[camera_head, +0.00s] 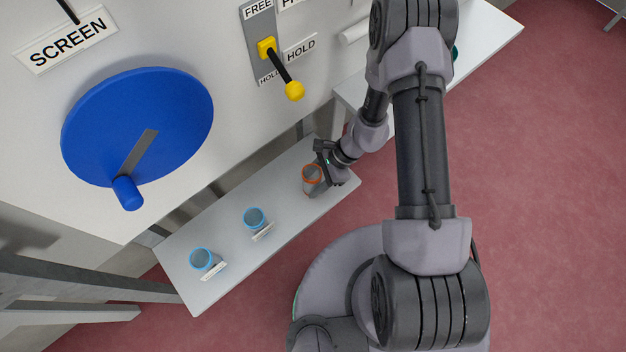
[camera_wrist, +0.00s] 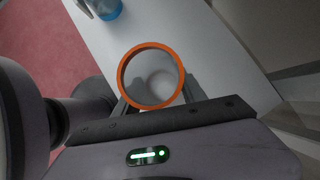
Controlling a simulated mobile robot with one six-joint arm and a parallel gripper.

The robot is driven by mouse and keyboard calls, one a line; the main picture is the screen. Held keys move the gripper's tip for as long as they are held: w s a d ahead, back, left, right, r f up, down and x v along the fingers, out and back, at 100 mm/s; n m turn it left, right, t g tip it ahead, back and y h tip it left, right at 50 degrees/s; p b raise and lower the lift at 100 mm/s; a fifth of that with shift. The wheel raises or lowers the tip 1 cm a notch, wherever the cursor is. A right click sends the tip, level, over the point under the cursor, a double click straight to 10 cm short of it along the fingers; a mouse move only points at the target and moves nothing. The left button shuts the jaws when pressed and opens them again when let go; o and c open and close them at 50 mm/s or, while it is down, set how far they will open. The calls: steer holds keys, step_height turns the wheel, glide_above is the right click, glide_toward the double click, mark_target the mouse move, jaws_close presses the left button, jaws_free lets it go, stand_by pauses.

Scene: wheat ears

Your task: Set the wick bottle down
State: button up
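A clear, open-topped vessel with an orange rim, which I take as the wick bottle (camera_head: 311,174), is at the right end of the white shelf (camera_head: 236,262). It is upright, and it also shows in the wrist view (camera_wrist: 179,86). My gripper (camera_head: 318,170) is around it from the right, with one finger on each side, and looks shut on it; the finger contacts are partly hidden. In the wrist view my gripper (camera_wrist: 155,100) sits just below the rim. I cannot tell whether the bottle's base touches the shelf.
Two blue-rimmed vessels, one in the middle (camera_head: 253,218) and one at the left (camera_head: 201,259), stand on the shelf with small labels before them. Above are a blue crank wheel (camera_head: 140,120) and a yellow-knobbed lever (camera_head: 293,90). Bare shelf lies between the vessels.

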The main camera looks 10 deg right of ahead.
steer(key=o, duration=0.4)
steer(key=w+d+r+n+t+h+p, duration=0.1)
steer(key=w+d+r+n+p, duration=0.15)
steer(key=r, duration=1.05)
steer(key=w+d+r+n+p, duration=0.1)
steer(key=d+r+n+p, duration=0.15)
steer(key=r, duration=1.15)
steer(key=s+r+n+t+h, duration=0.1)
steer(key=s+r+n+t, duration=0.2)
steer(key=s+r, duration=0.4)
steer(key=s+d+r+n+t+h, duration=0.1)
steer(key=s+r, duration=0.6)
steer(key=r, duration=0.7)
steer(key=shift+s+r+n+t+h, duration=0.2)
steer(key=shift+n+t+h, duration=0.5)
steer(key=shift+n+t, duration=0.4)
